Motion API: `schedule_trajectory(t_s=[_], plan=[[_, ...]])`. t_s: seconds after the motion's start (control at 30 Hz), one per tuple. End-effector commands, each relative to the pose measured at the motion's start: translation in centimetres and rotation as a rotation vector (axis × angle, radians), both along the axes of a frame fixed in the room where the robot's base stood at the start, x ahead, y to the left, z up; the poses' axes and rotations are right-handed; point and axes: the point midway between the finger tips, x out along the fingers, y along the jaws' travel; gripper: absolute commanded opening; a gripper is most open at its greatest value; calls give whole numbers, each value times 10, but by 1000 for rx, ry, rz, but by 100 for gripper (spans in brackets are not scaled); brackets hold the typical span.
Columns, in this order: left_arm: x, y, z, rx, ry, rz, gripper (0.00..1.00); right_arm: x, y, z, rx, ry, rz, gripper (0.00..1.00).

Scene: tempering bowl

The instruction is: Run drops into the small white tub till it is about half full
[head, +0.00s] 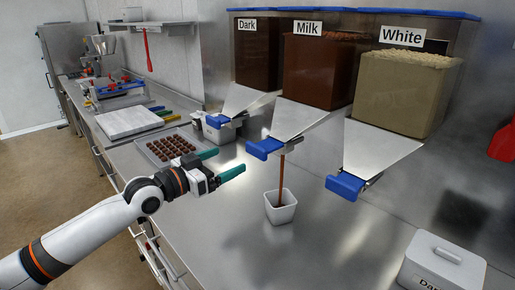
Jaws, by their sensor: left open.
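The small white tub (280,214) stands upright on the steel counter under the chute of the Milk dispenser (317,70). A thin brown stream of drops (282,175) runs from the Milk chute (297,117) down into the tub. The level inside is too small to tell. The chute has a blue handle (264,149) at its lower end. My left gripper (230,162), with green fingers, is open and empty, left of the handle and the tub, apart from both. My right gripper is out of view.
The Dark dispenser (256,55) hangs left and the White dispenser (406,92) right. A lidded white box (441,266) stands front right. A tray (152,151) of brown pieces and a pale slab (128,121) lie to the left. The counter around the tub is clear.

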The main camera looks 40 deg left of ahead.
Motion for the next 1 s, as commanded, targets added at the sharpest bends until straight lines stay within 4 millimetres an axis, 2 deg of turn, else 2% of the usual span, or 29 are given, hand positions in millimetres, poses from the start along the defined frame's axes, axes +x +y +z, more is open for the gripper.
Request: schedule_trajectory(t_s=[0.03, 0.13, 0.4, 0.6, 0.8, 1.0], plan=[[7, -1, 4, 0, -4, -1, 91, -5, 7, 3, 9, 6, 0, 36], [19, -2, 5, 2, -5, -1, 91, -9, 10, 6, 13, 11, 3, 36], [56, -5, 4, 0, -3, 0, 91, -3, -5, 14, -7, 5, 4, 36], [82, -7, 4, 1, -2, 0, 91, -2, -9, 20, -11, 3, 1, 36], [99, -9, 2, 0, 0, 0, 91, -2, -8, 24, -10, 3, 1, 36], [105, -10, 1, 2, 2, 0, 91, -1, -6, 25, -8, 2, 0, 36]])
